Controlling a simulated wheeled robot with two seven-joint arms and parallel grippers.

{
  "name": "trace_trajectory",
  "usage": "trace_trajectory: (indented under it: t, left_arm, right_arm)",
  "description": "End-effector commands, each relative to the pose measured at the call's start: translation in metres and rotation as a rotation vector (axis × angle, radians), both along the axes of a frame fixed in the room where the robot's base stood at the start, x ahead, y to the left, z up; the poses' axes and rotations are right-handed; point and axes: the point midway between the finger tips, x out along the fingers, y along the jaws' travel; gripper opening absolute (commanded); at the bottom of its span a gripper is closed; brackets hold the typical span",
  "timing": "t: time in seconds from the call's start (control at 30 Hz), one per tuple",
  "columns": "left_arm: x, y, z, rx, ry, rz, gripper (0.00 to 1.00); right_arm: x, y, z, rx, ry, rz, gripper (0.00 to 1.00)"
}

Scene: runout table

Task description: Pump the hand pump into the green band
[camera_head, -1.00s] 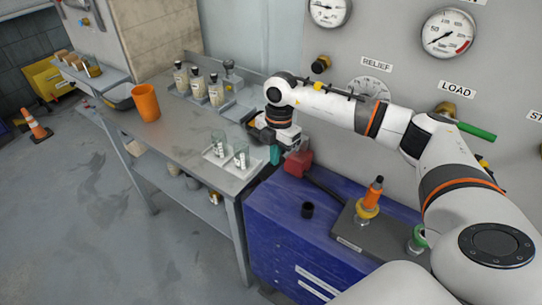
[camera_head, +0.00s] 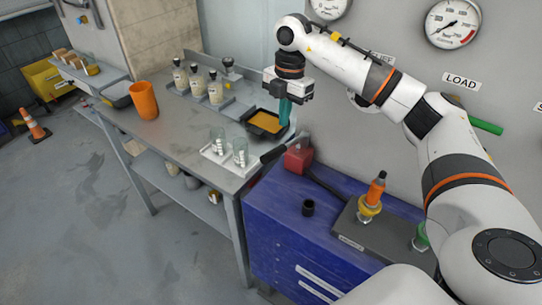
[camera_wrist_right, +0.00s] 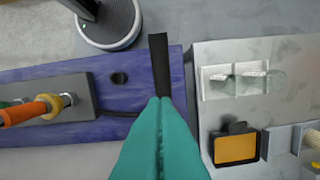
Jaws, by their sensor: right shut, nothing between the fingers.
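The hand pump (camera_head: 297,159) is a red block at the back left corner of the blue cabinet. Its black handle (camera_head: 273,153) sticks out toward the lower left over the gap beside the steel table; the black handle (camera_wrist_right: 160,65) also shows in the right wrist view. My right gripper (camera_head: 285,119) points down above the pump and handle, apart from them. Its teal fingers (camera_wrist_right: 160,100) are shut and empty, and they hide the red block in the wrist view. The LOAD gauge (camera_head: 452,24) is on the grey panel; I cannot make out a green band. My left gripper is not in view.
A black hose runs from the pump to a grey plate (camera_head: 348,233) with an orange-topped fitting (camera_head: 374,190). A black cup (camera_head: 308,208) stands on the blue cabinet (camera_head: 262,220). Glass beakers in a white tray (camera_head: 219,163) and an orange-filled black tray (camera_head: 266,123) sit close left.

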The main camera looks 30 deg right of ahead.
Motion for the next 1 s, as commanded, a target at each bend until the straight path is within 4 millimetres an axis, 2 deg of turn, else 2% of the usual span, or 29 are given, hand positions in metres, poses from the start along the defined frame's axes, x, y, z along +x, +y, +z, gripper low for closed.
trace_trajectory:
  t: [0.1,0.27,0.83,0.93,1.0]
  left_arm:
    - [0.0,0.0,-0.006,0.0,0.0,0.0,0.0]
    - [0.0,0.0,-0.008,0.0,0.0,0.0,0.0]
    - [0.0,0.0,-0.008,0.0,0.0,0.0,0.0]
    - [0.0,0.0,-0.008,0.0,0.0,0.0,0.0]
    - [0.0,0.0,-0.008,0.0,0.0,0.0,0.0]
  right_arm:
    - [0.001,-0.002,0.018,0.001,-0.004,0.0,0.0]
    - [0.001,-0.003,0.031,0.001,-0.001,0.0,0.0]
    - [0.001,-0.003,0.033,0.001,0.0,0.001,0.0]
    - [0.003,0.008,0.027,0.03,-0.012,0.031,0.0]
    - [0.007,0.03,0.017,0.094,-0.04,0.093,0.0]
